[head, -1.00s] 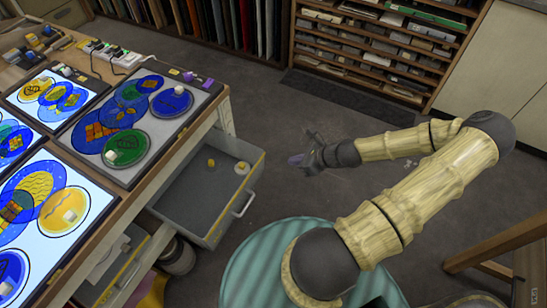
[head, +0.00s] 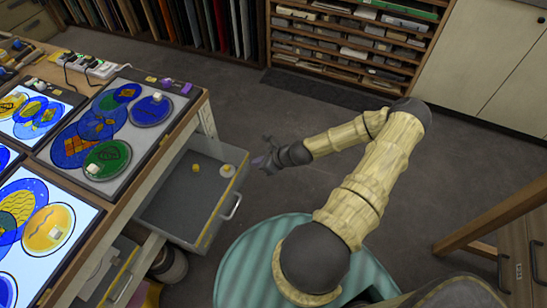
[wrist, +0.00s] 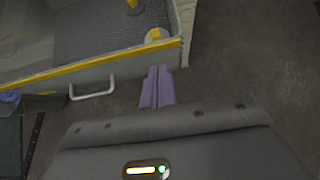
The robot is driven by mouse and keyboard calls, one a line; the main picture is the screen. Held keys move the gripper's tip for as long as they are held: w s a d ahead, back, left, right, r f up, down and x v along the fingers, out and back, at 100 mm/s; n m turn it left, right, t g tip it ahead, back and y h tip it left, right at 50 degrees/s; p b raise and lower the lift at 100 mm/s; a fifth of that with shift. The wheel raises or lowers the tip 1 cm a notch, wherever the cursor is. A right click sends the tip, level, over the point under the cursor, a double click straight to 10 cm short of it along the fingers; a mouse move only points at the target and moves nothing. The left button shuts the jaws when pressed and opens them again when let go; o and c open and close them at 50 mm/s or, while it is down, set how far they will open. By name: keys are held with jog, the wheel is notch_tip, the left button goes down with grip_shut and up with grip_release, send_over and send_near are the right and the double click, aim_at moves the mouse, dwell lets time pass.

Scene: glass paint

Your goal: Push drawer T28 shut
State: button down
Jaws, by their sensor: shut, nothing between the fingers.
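An open grey drawer (head: 207,213) with a yellow-edged front and a metal handle (head: 232,207) sticks out from under the workbench. I cannot read a T28 label on it. A small yellow item (head: 196,167) and a pale round item (head: 227,170) lie inside. My gripper (head: 259,161) is shut and empty, just outside the drawer's front near its far end. In the wrist view, its purple fingers (wrist: 158,72) point at the drawer front (wrist: 120,66), right of the handle (wrist: 92,90). I cannot tell whether they touch it.
A second, lower drawer (head: 123,272) stands partly open at the lower left. The bench top (head: 128,188) carries glass panels with round painted pieces. A teal ribbed round surface (head: 247,262) is below my arm. A shelf rack (head: 350,45) stands at the back; floor between is clear.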

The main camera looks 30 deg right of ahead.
jog(key=shift+w+a, duration=0.85)
jog(key=shift+w, duration=0.25)
